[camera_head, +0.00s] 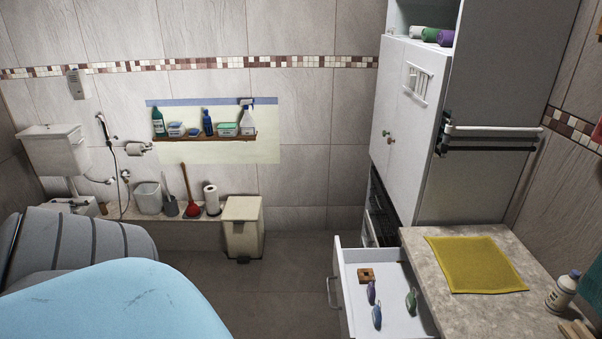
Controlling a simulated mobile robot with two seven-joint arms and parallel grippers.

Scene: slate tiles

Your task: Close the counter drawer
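The counter drawer (380,329) is pulled out to the left from under the stone-topped counter (424,275), at the lower right of the head view. Its white front panel carries a metal handle (331,292) on the left side. Inside the drawer lie a small brown wooden block (366,275) with a dark hole, a purple item (371,292), a blue item (377,316) and a green item (411,300). The drawer's near end runs out of the picture. Neither of my grippers shows in the head view.
A yellow cloth (475,265) and a white bottle (562,292) are on the counter. A tall white cabinet (405,130) stands behind it. A beige pedal bin (243,228) stands by the back wall. Open floor (270,285) lies left of the drawer. A light-blue rounded surface (120,305) fills the lower left.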

